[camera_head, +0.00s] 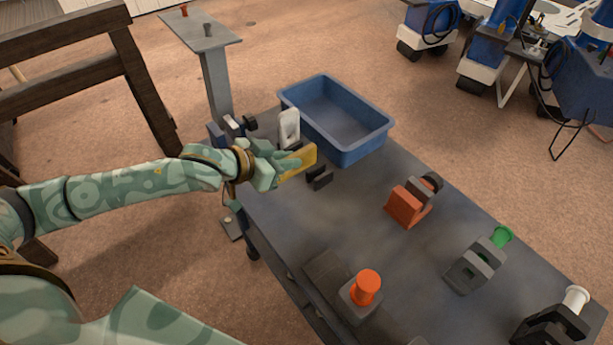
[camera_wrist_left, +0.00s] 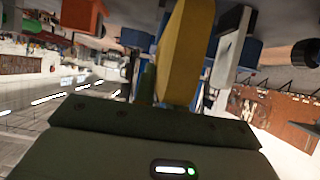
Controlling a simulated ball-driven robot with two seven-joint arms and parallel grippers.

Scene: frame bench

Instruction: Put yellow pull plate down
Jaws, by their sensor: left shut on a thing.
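The yellow pull plate (camera_head: 301,161) is held in my left gripper (camera_head: 287,164) near the far left part of the dark bench. The gripper is shut on it. In the left wrist view the yellow pull plate (camera_wrist_left: 185,50) rises from between the fingers, seen close up. A small dark slotted block (camera_head: 319,179) stands on the bench just to the right of the plate. I cannot tell whether the plate touches the bench. My right gripper is not in view.
A blue bin (camera_head: 375,142) stands behind the gripper, with a white upright plate (camera_head: 289,128) beside it. An orange block (camera_head: 406,207), a grey block with a green knob (camera_head: 502,236) and an orange knob (camera_head: 367,285) stand to the right. The bench middle (camera_head: 340,225) is clear.

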